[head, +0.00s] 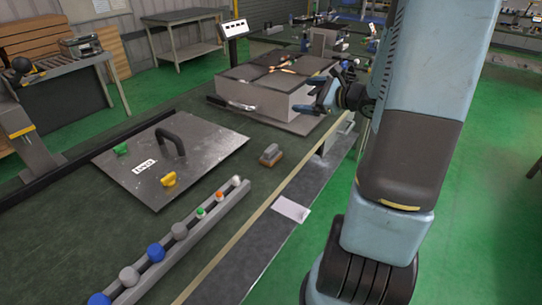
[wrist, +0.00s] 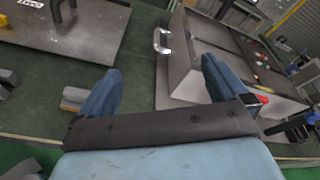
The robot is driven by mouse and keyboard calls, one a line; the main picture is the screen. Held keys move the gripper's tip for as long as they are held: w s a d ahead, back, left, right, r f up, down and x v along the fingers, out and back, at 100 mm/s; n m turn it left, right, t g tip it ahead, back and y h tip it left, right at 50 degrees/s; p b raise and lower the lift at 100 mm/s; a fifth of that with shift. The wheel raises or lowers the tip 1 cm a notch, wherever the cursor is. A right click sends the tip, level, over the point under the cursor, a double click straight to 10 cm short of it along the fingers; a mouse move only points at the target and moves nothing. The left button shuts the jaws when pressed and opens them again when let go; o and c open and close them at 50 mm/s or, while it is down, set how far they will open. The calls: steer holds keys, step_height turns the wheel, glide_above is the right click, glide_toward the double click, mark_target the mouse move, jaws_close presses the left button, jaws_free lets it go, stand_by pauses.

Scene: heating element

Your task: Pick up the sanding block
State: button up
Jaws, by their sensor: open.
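The sanding block (head: 271,155) is a small block, brownish on one part and grey on the other. It lies on the dark green bench top, right of the metal plate and close to the bench's front edge. In the wrist view the block (wrist: 72,99) is at the left, just outside my left finger, which may hide part of it. My gripper (head: 318,98) is in front of the grey box in the head view, beyond the block and above the bench. In the wrist view my gripper (wrist: 160,80) has its two blue fingers wide apart with nothing between them.
A metal plate (head: 215,150) with a black handle and green and yellow knobs lies left of the block. A rail (head: 225,205) with several coloured knobs is nearer. A grey box (head: 262,97) with a handle and tools on top stands behind. Bare bench surrounds the block.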

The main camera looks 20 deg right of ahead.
mark_target(271, 147)
steer(key=s+a+f+n+g+h, duration=0.1)
steer(key=s+a+f+n+g, duration=0.15)
steer(key=a+n+g, duration=0.6)
steer(key=s+a+f+n+g, duration=0.25)
steer(key=a+n+g, duration=0.2)
steer(key=n, duration=0.65)
steer(key=w+f+n+h, duration=0.1)
steer(key=f+n+h, duration=0.1)
steer(key=f+n, duration=0.1)
steer(key=f+n+h, duration=0.2)
steer(key=f+n, duration=0.2)
steer(key=w+f+n+h, duration=0.1)
steer(key=f+n+h, duration=0.2)
steer(key=n, duration=0.1)
steer(key=shift+w+d+f, duration=0.15)
steer(key=shift+w+f, duration=0.2)
steer(key=shift+f, duration=0.05)
steer(key=c, duration=1.1)
